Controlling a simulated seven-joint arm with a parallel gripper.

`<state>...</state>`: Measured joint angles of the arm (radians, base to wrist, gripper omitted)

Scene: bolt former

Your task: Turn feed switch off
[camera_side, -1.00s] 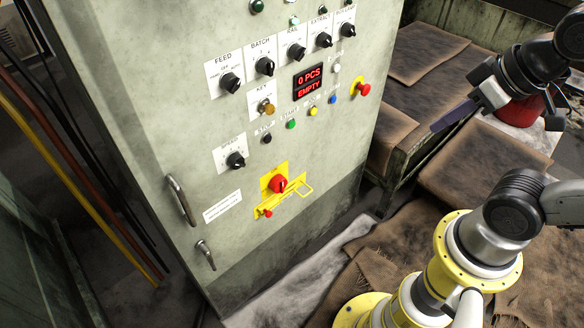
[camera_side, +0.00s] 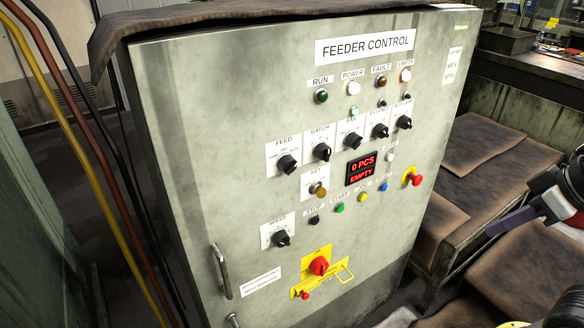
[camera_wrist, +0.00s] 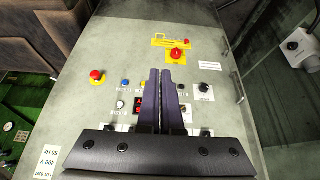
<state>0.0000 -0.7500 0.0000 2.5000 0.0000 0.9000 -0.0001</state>
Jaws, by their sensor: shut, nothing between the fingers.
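The feed switch (camera_side: 287,165) is a black rotary knob under the FEED label, at the left end of a row of black knobs on the feeder control cabinet (camera_side: 190,130). Its exact pointer position is too small to tell. My gripper (camera_side: 490,232) is at the right edge of the side view, right of the panel and well apart from the feed switch. In the wrist view my gripper (camera_wrist: 163,72) shows two dark purple fingers close together with nothing between them. They and the gripper body cover part of the panel, and I cannot make out the feed switch there.
A red emergency button (camera_side: 412,177) is on the panel's right side. A red rotary switch (camera_side: 319,265) on a yellow plate is lower down. A door handle (camera_side: 221,271) sticks out at the lower left. The display (camera_side: 361,168) reads 0 PCS, EMPTY. Brown-covered benches (camera_side: 480,150) stand at the right.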

